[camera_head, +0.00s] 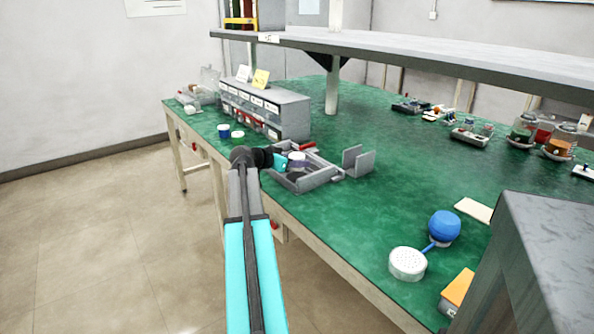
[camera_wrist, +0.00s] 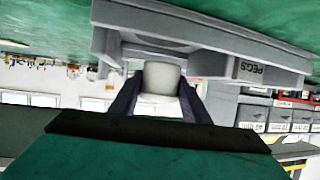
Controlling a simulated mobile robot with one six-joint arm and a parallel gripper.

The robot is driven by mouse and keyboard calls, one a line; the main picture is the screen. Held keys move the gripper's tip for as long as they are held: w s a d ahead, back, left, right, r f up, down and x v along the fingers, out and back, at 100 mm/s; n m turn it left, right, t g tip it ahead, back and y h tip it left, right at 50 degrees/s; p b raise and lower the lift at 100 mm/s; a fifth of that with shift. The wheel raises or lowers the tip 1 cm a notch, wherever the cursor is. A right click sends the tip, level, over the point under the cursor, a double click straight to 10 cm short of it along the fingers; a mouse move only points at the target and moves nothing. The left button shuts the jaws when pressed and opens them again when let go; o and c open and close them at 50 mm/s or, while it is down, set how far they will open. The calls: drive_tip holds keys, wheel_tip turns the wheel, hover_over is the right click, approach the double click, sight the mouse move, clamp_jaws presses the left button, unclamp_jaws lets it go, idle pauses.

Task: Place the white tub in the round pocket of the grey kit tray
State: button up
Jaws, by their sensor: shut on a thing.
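The white tub (camera_wrist: 161,78) is between the two dark fingers of my gripper (camera_wrist: 160,92), which is shut on it. In the head view the white tub (camera_head: 297,157) shows small over the grey kit tray (camera_head: 318,181), at the end of my arm. The wrist view is upside down and shows the tray (camera_wrist: 215,64) close beyond the tub, with a "PEGS" label on its wall. The round pocket is not clearly seen, and I cannot tell whether the tub touches the tray.
A grey drawer cabinet (camera_head: 285,112) stands behind the tray. A blue-topped tub (camera_head: 223,130) and a white disc (camera_head: 237,134) lie left of it. A grey bracket (camera_head: 358,162) stands just right of the tray.

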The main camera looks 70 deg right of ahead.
sight(292, 169)
drive_tip(key=shift+s+d, duration=0.15)
drive_tip(key=shift+f, duration=0.1)
drive_tip(key=shift+f, duration=1.65)
drive_tip(key=shift+f+b, duration=0.2)
drive_tip(key=shift+b, duration=0.15)
drive_tip(key=o, duration=0.8)
drive_tip(key=shift+r+p, duration=0.25)
drive_tip(key=shift+p, duration=0.05)
drive_tip(key=v, duration=1.1)
drive_tip(key=shift+w+a+r, duration=0.1)
drive_tip(key=shift+w+a, duration=0.15)
drive_tip(key=shift+a, duration=0.2)
